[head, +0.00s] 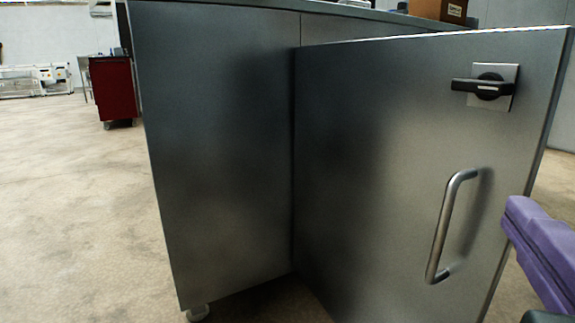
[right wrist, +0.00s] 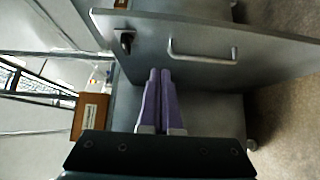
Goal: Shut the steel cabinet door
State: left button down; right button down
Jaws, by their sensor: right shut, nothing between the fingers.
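The steel cabinet (head: 215,150) stands in the middle of the head view. Its door (head: 370,150) is swung open, hinged near the middle, with its free edge at the right. The door carries a black turn latch (head: 488,88) on a plate and a bar handle (head: 450,225). In the right wrist view the door (right wrist: 260,45), the latch (right wrist: 126,42) and the handle (right wrist: 202,58) also show. My right gripper (head: 512,212), with purple fingers, is at the door's free edge, right of the handle. Its fingers (right wrist: 160,74) are shut and empty; contact with the door is unclear. My left gripper is out of view.
A brown box (head: 440,10) sits on top of the cabinet. A red cabinet on castors (head: 112,90) and white equipment (head: 35,80) stand farther back at the left. The concrete floor (head: 70,220) at the left is clear.

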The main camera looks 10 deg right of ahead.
send_near(495, 156)
jog(key=w+a, duration=0.1)
jog(key=w, duration=0.3)
jog(key=d, duration=0.1)
jog(key=w+d+b, duration=0.1)
jog(key=shift+d, duration=0.3)
jog(key=shift+w+d, duration=0.15)
jog(key=shift+d, duration=0.25)
